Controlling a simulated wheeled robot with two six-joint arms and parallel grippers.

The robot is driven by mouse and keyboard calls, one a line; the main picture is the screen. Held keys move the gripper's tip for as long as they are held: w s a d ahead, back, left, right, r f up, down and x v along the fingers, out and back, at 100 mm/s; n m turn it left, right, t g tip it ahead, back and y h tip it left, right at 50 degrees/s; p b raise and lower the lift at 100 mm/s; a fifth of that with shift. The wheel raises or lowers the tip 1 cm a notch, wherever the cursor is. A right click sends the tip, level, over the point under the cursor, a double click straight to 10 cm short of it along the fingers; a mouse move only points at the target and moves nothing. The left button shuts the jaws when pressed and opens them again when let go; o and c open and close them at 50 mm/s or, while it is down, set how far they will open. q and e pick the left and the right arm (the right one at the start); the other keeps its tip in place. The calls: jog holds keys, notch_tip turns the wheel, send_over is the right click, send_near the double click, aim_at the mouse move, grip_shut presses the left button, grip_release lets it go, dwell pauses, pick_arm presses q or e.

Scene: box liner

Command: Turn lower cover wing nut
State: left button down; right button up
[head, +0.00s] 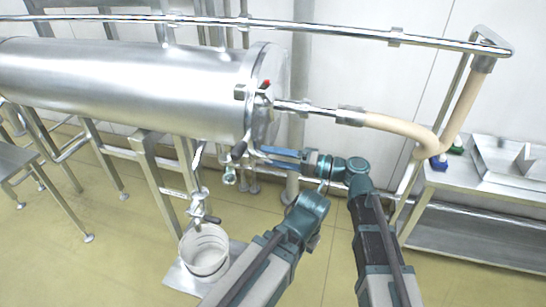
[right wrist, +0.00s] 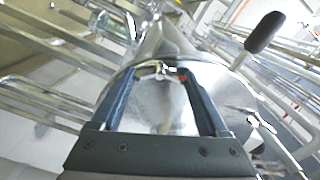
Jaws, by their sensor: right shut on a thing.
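A horizontal steel tank (head: 130,85) has a round end cover (head: 268,75) at its right end. My right gripper (head: 258,151), with blue fingers, is at the lower edge of this cover. In the right wrist view my right gripper (right wrist: 160,74) has its two fingers on either side of a small silver piece, the lower cover wing nut (right wrist: 160,68), at the cover's rim. It is shut on that nut. The fingers hide the nut in the head view. My left gripper is not in view.
A white bucket (head: 205,250) stands below a valve. A pipe with a beige hose (head: 400,130) leaves the cover. A steel bench (head: 480,195) is at right.

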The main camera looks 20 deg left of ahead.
jog(key=shift+m, duration=2)
jog(key=o, duration=1.2)
jog(key=shift+o, duration=0.2)
jog(key=d, duration=1.4)
jog(key=shift+s, duration=0.2)
jog(key=shift+a+f, duration=0.1)
